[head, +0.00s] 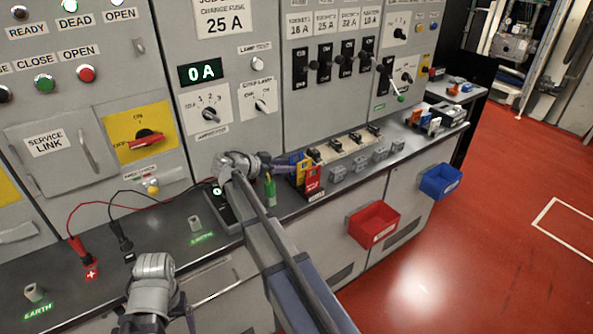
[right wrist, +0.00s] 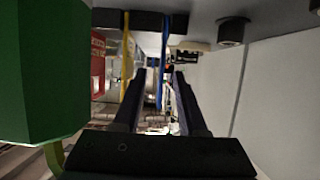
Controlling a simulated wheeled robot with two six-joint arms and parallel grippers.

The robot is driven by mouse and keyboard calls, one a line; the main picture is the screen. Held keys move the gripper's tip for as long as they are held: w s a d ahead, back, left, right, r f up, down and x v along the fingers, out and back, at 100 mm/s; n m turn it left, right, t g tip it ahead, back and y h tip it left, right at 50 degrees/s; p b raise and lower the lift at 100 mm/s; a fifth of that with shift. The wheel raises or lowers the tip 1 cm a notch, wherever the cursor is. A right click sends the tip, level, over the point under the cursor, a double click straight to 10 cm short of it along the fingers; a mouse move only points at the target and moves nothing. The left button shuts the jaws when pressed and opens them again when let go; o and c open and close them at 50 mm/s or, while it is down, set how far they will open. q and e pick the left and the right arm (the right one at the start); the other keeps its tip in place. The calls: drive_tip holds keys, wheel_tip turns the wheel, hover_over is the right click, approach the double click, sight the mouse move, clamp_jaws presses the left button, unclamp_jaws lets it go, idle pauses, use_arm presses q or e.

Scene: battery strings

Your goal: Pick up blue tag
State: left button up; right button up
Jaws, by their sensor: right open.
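The blue tag (right wrist: 164,52) hangs as a thin upright strip in the right wrist view, seen edge-on between the two fingers. My right gripper (right wrist: 160,84) is open around its line, with a finger on each side; I cannot tell whether either touches it. In the head view, my right gripper (head: 288,166) reaches right, low over the counter, to a small group of coloured tags. There the blue tag is mostly hidden among the yellow tag (head: 296,160) and the red tag (head: 313,181). My left arm shows at the lower left, but its fingertips are not visible.
In the right wrist view the yellow tag (right wrist: 126,55) and red tag (right wrist: 98,65) stand left of the blue one. A large green object (right wrist: 50,70) is close on the left. Red (head: 374,224) and blue bins (head: 440,182) hang on the cabinet front.

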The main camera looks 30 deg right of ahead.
drive_tip(key=shift+x, duration=0.9)
drive_tip(key=shift+w+d+f+b, duration=0.1)
drive_tip(key=shift+d+f+b, duration=0.1)
drive_tip(key=shift+d+b, duration=0.25)
drive_tip(key=b+x, duration=0.1)
drive_tip(key=x, duration=0.3)
drive_tip(key=shift+d, duration=0.15)
drive_tip(key=shift+r, duration=0.1)
clamp_jaws()
